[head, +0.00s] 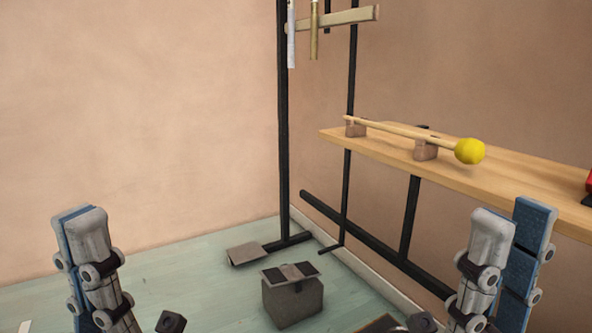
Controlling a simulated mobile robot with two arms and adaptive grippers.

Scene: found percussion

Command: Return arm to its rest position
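My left gripper (127,266) is at the lower left of the head view. Its long grey and blue fingers point up, and a dark finger part shows apart from them at the bottom edge. It looks open and holds nothing. My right gripper (466,266) is at the lower right, its fingers also pointing up, apart from a dark part at the bottom edge. It looks open and empty. Both arms behind the grippers are out of frame. A yellow-headed mallet (469,151) lies on two wooden rests on the shelf, apart from both grippers.
The wooden shelf (540,186) runs along the right wall. A black stand (284,130) carries a bar with hanging tubes (314,30). A grey box (293,302) and a grey plate (246,255) are on the floor. A red item (588,183) is cut off at right.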

